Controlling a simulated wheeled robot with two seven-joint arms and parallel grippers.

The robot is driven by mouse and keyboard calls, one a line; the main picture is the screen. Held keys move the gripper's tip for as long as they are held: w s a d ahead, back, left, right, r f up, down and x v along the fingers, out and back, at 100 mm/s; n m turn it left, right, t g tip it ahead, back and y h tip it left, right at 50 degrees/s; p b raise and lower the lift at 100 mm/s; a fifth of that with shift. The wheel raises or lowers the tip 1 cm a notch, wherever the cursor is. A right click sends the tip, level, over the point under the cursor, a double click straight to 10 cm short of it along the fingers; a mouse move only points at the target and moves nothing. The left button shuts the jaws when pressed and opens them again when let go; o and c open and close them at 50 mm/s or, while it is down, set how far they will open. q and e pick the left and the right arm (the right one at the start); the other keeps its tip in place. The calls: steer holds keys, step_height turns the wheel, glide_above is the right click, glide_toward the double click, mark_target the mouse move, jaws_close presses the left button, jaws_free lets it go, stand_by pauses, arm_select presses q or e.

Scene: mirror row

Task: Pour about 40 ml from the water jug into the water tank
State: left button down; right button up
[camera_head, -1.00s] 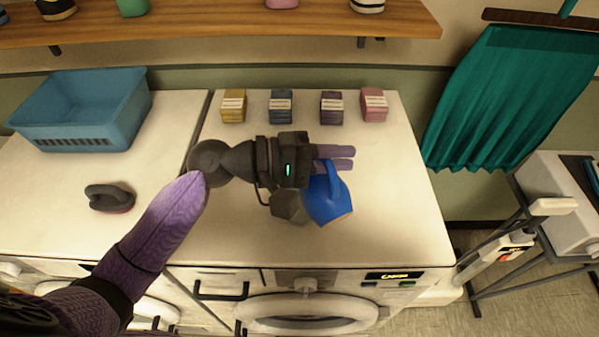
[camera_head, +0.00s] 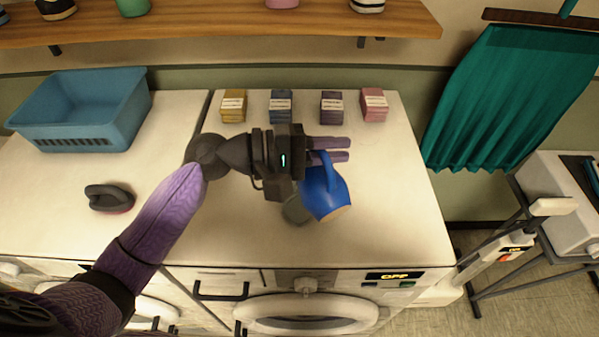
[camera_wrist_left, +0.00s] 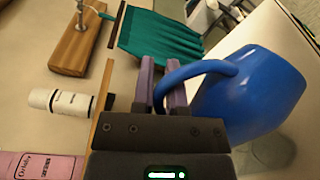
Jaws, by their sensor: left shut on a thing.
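The blue water jug (camera_head: 322,194) is held over the right washing machine's top. My left gripper (camera_head: 329,150) is shut on the jug's handle, also seen in the left wrist view, with the purple fingers (camera_wrist_left: 162,88) at the handle and the jug body (camera_wrist_left: 262,88) beyond them. The jug looks tilted in the head view. A grey object (camera_head: 297,210), perhaps the water tank, is just left of and partly behind the jug, mostly covered by the gripper and jug. I cannot see any water stream or level. My right gripper is not in view.
Several small boxes (camera_head: 281,106) stand along the back of the white top. A blue basket (camera_head: 85,112) and a dark iron-like object (camera_head: 110,198) are on the left. A wooden shelf (camera_head: 220,22) runs above. The top's right side is clear.

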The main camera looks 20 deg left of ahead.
mark_target(348, 205)
arm_select(q)
steer(key=shift+w+a+r, duration=0.1)
steer(key=shift+w+a, duration=0.05)
steer(key=s+d+f+m, duration=0.1)
steer(key=s+d+f+m+y, duration=0.1)
steer(key=s+d+m, duration=0.1)
steer(key=shift+s+f+m+p, duration=0.1)
steer(key=shift+f+m+p, duration=0.2)
steer(key=shift+p, duration=0.1)
steer(key=shift+s+d+f+m+y, duration=0.1)
steer(key=shift+s+f+m+y, duration=0.1)
steer(key=shift+f+m+y, duration=0.15)
steer(key=shift+s+d+f+m+y, duration=0.2)
steer(key=shift+d+f+m+y, duration=0.05)
steer(key=shift+f+m, duration=0.2)
steer(key=shift+s+d+f+m+y, duration=0.2)
steer(key=shift+f+m, duration=0.1)
steer(key=shift+f, duration=0.1)
stand_by(0.5)
steer(key=s+d+f+m+t+y+p, duration=0.2)
steer(key=s+d+f+m+p, duration=0.1)
steer(key=s+d+f+m, duration=0.2)
step_height(348, 205, down, 3)
steer(key=shift+s+r+m+t+y, duration=0.2)
steer(key=shift+m+t+y, duration=0.1)
steer(key=shift+m+y, duration=0.15)
